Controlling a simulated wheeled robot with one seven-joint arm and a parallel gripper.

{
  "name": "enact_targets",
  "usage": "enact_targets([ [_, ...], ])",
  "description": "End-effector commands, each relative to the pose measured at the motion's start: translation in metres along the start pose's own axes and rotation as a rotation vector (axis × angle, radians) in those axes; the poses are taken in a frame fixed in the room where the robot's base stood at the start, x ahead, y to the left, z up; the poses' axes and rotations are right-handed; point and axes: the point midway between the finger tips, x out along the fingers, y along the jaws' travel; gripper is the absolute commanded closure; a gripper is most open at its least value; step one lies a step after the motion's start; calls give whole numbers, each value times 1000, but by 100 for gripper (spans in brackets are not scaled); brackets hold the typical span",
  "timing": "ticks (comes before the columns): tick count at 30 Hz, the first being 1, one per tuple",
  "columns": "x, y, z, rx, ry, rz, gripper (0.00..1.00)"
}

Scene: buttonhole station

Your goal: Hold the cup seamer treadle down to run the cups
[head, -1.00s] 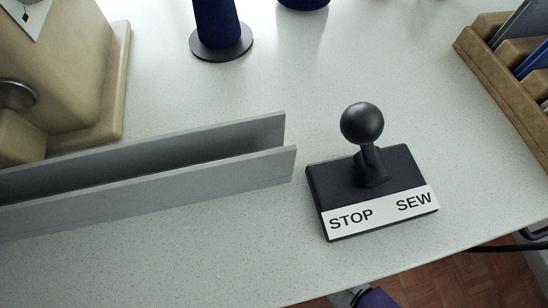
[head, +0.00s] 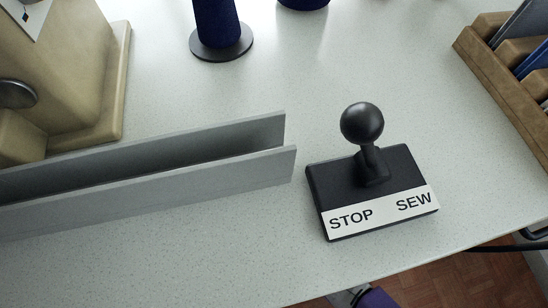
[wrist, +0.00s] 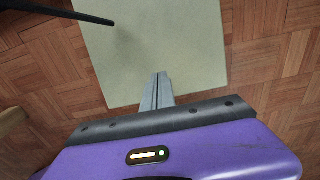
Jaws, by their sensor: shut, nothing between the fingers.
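No treadle can be made out for certain in either view. In the wrist view my gripper (wrist: 158,90) is shut and empty, its grey fingers together. They point at the near edge of a flat pale grey-green panel (wrist: 160,45) on or above the parquet floor. I cannot tell whether this panel is part of the treadle, or whether the fingertips touch it. In the head view only a bit of my purple gripper (head: 345,297) shows, below the table's front edge. A black box with a ball-topped lever (head: 372,170), marked STOP and SEW, sits on the table.
The speckled table (head: 200,270) has a grey channel (head: 230,165) at left and a beige machine body (head: 75,70) behind it. A blue spool (head: 217,25) stands at the back, a wooden rack (head: 500,85) at right. A dark bar (wrist: 60,12) crosses the wrist view's top left.

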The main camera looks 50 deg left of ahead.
Motion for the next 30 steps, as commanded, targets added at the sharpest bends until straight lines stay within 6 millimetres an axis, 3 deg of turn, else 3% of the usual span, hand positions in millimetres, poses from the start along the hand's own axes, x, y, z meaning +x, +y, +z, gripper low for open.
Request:
enact_targets([
  [13, 1, 0, 0, 0, 0, 0, 100],
  [30, 28, 0, 0, 0, 0, 0, 100],
])
